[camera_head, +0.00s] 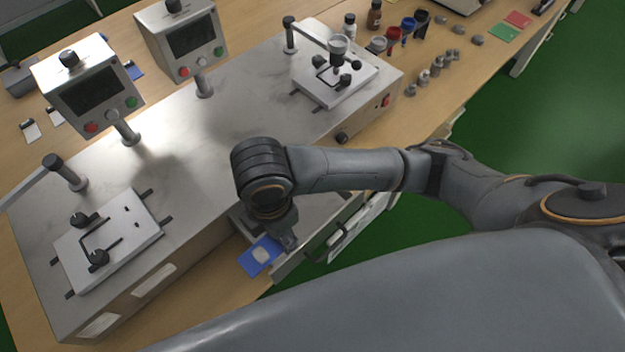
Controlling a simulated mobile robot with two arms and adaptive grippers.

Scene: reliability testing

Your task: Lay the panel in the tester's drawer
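The panel is a flat blue plate (254,264) with a pale square on it. It shows at the left front corner of the tester's open drawer (316,240) and overlaps that corner in the picture. My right gripper (287,242) points down at the panel's right edge and appears shut on it, though my arm hides much of the gripper. I cannot tell whether the panel touches the drawer. My arm also covers part of the drawer's inside. The tester (215,125) is a long grey metal bench unit. My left gripper is not in view.
The drawer's dark handle (326,252) sticks out in front. Two control boxes (88,88) on posts and two white clamp plates (110,240) stand on the tester. Small bottles, cups and metal weights (424,76) stand on the wooden table at the upper right.

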